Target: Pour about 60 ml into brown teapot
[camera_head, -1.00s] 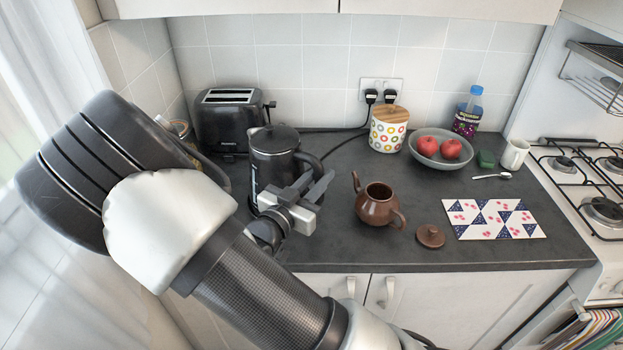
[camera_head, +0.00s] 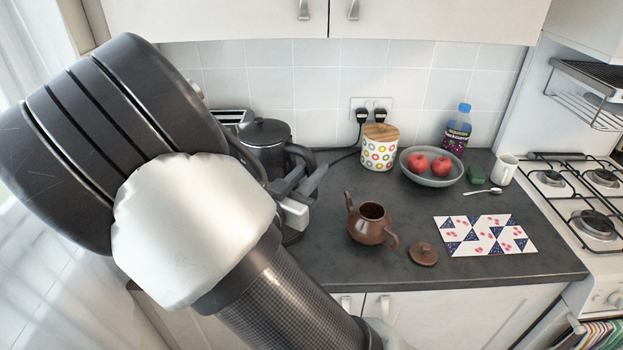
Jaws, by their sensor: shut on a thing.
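The brown teapot (camera_head: 370,228) stands upright on the dark counter with its lid off and its open top showing. Its spout points up to the left and its handle is at the right. Its brown lid (camera_head: 423,254) lies on the counter to its right. A dark kettle (camera_head: 266,155) with its lid on is left of the teapot, roughly upright. My gripper (camera_head: 306,190) is shut on the kettle's handle, at its right side. My arm hides much of the kettle's lower left and its spout. I cannot see its base clearly, nor the water inside.
A toaster (camera_head: 233,117), partly hidden, is behind the kettle. A dotted canister (camera_head: 380,149), a fruit bowl (camera_head: 432,178), a bottle (camera_head: 457,132) and a mug (camera_head: 503,170) stand at the back. A patterned mat (camera_head: 485,236) lies right of the teapot lid. Counter between kettle and teapot is clear.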

